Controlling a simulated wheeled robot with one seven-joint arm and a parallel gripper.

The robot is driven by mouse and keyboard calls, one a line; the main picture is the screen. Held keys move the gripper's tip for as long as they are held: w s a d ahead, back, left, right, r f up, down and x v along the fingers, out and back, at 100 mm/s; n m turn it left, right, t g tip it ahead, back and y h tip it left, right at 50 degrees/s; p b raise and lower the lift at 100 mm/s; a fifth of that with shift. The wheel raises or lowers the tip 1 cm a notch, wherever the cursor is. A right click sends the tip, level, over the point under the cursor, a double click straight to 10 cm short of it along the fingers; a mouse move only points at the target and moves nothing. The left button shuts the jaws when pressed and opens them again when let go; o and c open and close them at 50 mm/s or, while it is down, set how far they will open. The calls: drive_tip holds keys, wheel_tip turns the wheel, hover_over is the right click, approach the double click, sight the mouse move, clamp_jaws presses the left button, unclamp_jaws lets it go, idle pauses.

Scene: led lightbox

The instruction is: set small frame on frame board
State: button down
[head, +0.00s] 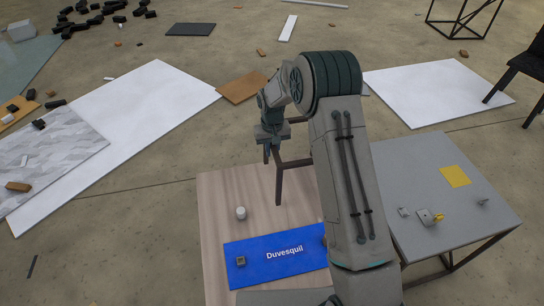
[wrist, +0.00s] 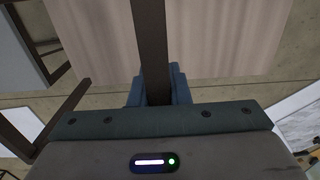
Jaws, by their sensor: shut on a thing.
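My gripper (head: 272,146) hangs above the far part of a pale wood table and is shut on a dark brown bar frame, the small frame (head: 278,186). One bar points down and another runs right, behind my arm, which hides the rest. In the wrist view, a dark bar of the small frame (wrist: 151,45) stands between the blue fingers (wrist: 158,92). Another dark bar shows at the left. A blue board marked "Duvesquil" (head: 240,250) lies on the table, nearer than the frame. No label tells me which surface is the frame board.
A white cylinder (head: 241,213) stands on the wood tabletop (head: 213,195), and a small dark cube (head: 241,261) sits on the blue board. A grey table (head: 405,160) at the right carries a yellow square (head: 455,176) and small metal parts. Panels and debris lie on the floor.

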drive_tip(key=shift+f+p, duration=0.45)
drive_tip(key=shift+f, duration=1.55)
drive_tip(key=c, duration=1.4)
unclamp_jaws()
drive_tip(key=shift+o, duration=0.2)
